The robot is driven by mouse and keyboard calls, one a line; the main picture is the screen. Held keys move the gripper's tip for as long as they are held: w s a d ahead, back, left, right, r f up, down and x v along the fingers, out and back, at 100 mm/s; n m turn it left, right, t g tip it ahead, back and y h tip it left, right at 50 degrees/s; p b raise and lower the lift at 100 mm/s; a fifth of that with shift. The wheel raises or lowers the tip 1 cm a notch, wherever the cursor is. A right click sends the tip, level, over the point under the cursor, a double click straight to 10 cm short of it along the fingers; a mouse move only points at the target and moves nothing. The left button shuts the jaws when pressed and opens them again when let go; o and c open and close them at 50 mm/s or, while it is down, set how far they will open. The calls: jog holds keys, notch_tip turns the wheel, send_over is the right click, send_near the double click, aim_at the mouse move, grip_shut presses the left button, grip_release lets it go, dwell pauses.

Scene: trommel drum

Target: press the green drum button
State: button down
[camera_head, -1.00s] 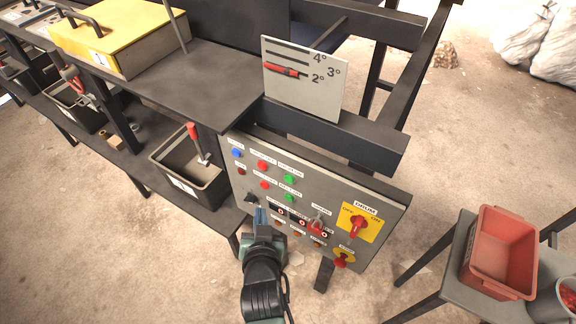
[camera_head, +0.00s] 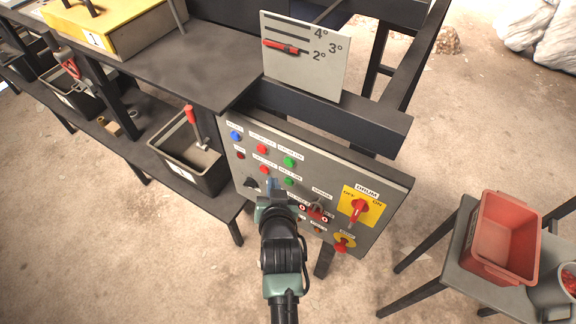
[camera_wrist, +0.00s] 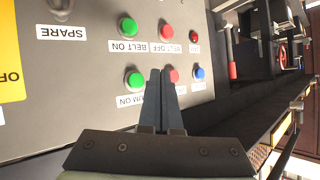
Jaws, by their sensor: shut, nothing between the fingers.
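The green drum button (camera_head: 289,161) is at the right end of the top button row on the grey control panel (camera_head: 376,225). In the wrist view, upside down, it is the lower green button (camera_wrist: 134,78), its label partly hidden by my gripper. My gripper (camera_head: 271,184) is shut and empty in front of the panel, lower left of the drum button in the head view. In the wrist view the fingertips (camera_wrist: 160,72) lie between the green drum button and the red button beside it. I cannot tell whether they touch the panel.
The green belt button (camera_head: 289,181) sits just below the drum button; red buttons (camera_head: 262,148) lie to the left. A red drum switch (camera_head: 360,207) on a yellow plate is at the panel's right. A dark beam (camera_head: 330,112) runs above the panel.

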aim_at(289, 162)
jog(key=shift+w+d+b, duration=0.3)
jog(key=shift+w+d, duration=0.2)
jog(key=shift+w, duration=0.2)
jog(key=shift+w+d+b, duration=0.3)
jog(key=shift+w+d, duration=0.2)
jog(key=shift+w, duration=0.2)
jog(key=shift+w+d, duration=0.1)
dwell(1.0)
jog(key=shift+w+d, duration=0.15)
jog(key=shift+w, duration=0.1)
